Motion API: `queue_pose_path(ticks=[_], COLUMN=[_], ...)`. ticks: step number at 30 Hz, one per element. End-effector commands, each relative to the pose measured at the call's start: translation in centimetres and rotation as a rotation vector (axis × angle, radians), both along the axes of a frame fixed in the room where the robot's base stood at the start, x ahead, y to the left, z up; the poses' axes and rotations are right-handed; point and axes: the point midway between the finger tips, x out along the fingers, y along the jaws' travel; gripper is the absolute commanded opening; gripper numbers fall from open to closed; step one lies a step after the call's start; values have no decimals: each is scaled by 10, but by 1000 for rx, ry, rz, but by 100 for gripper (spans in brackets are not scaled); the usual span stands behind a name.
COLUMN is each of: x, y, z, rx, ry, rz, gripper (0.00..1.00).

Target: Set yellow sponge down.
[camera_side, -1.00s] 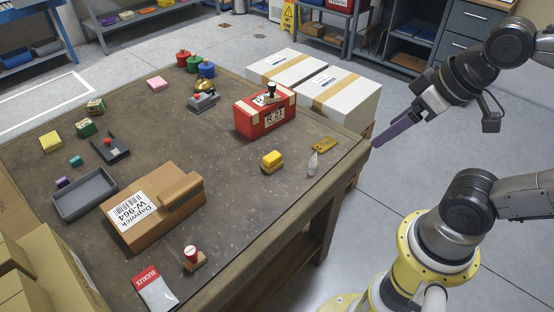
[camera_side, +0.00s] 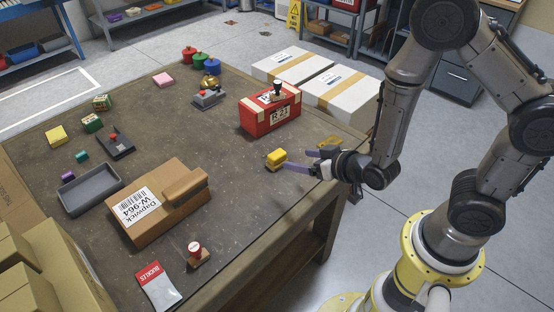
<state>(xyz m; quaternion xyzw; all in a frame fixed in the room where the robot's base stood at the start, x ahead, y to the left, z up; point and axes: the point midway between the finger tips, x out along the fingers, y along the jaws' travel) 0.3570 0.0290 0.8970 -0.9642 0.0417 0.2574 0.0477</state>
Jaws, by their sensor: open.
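A small yellow block with a darker yellow-brown lower part (camera_side: 276,159) rests on the worktable near its right edge. It may be the yellow sponge. Another yellow block (camera_side: 56,135) lies flat at the far left of the table. My gripper (camera_side: 297,160) is low over the right edge of the table, pointing left. Its purple fingers are spread with nothing seen between them. The nearer fingertip ends just right of the small yellow block; I cannot tell whether they touch.
A red box (camera_side: 269,117) stands behind the yellow block. A brown carton (camera_side: 150,215), a grey tray (camera_side: 90,190) and a red-topped stamp (camera_side: 196,252) are on the table. White boxes (camera_side: 335,92) stand beyond the right edge. The table's middle is clear.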

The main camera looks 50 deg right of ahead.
Motion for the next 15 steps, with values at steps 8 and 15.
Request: queue_pose_path(ticks=[8, 15], x=[-18, -5], y=[-7, -10], z=[-21, -27], rx=[-74, -84], ry=[-104, -125], rz=[5, 3], gripper=[80, 80])
